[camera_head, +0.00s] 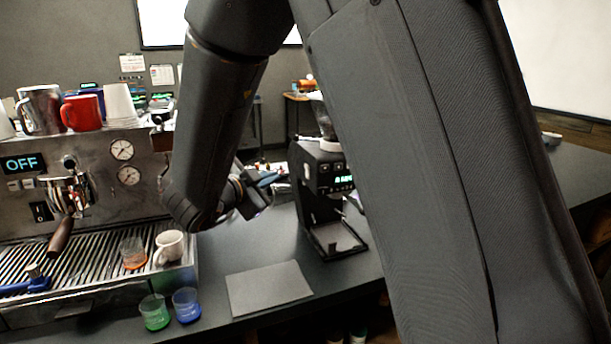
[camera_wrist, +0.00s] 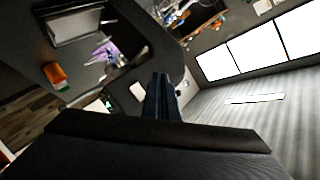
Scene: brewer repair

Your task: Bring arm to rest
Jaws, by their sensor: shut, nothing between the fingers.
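My gripper shows in the wrist view (camera_wrist: 163,98) as two dark fingers held together, with nothing between them. In the head view my arm comes down from the top, bent, with its wrist end above the counter between the espresso machine (camera_head: 105,190) and the black grinder (camera_head: 318,180). The fingertips cannot be made out clearly in the head view.
On the drip tray (camera_head: 90,275) are an orange-tinted glass (camera_head: 133,253), a white mug (camera_head: 168,247) and a blue-handled tool (camera_head: 25,285). A green glass (camera_head: 154,312) and a blue glass (camera_head: 187,306) stand in front. A grey mat (camera_head: 268,288) lies bare on the counter.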

